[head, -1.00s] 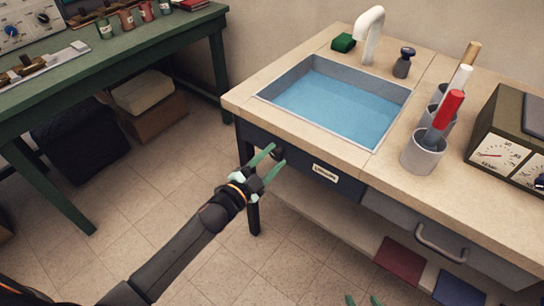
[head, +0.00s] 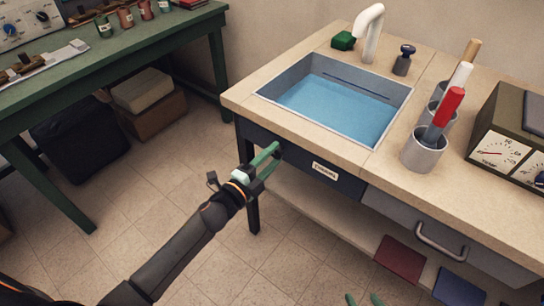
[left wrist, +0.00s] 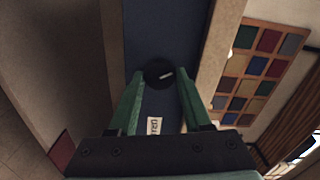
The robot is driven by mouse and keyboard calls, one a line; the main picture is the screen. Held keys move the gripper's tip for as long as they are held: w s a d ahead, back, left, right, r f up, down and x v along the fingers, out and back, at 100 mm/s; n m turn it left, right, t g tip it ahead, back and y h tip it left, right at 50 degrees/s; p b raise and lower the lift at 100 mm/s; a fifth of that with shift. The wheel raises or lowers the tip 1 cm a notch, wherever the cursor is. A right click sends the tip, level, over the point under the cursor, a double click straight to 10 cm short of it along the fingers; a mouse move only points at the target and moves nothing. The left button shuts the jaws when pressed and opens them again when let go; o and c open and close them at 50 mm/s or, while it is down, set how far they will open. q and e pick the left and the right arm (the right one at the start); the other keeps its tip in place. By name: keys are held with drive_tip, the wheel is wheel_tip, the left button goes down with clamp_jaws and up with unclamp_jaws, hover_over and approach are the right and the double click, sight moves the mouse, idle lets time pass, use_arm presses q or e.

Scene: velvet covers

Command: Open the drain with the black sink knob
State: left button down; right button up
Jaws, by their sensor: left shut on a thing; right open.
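The black sink knob (left wrist: 158,74) is on the dark blue front panel (head: 300,160) below the sink. In the left wrist view it sits between my two green fingertips and has a pale mark on its face. In the head view my left gripper (head: 272,157) hides most of it. My left gripper is shut on the knob, its fingers turned so that they nearly overlap in the head view. The sink (head: 381,137) holds blue water (head: 335,107), with a dark slot showing on its back wall above the water. My right gripper (head: 363,299) shows only its fingertips, apart and empty, at the bottom edge.
A white faucet (head: 371,35), a green sponge (head: 343,41) and a small dark stopper-like item (head: 404,60) stand behind the sink. Grey cups (head: 424,152) with handled tools and a gauge box (head: 505,140) stand to the right. A drawer handle (head: 440,243) juts out at lower right.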

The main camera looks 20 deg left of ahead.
idle(0.3)
use_arm(q)
drive_tip(key=shift+c, duration=1.7)
unclamp_jaws()
drive_tip(key=v, duration=1.2)
drive_tip(key=shift+s, duration=0.25)
use_arm(e)
drive_tip(key=shift+s, duration=0.1)
use_arm(q)
drive_tip(key=shift+a, duration=0.1)
use_arm(e)
drive_tip(key=shift+r, duration=0.1)
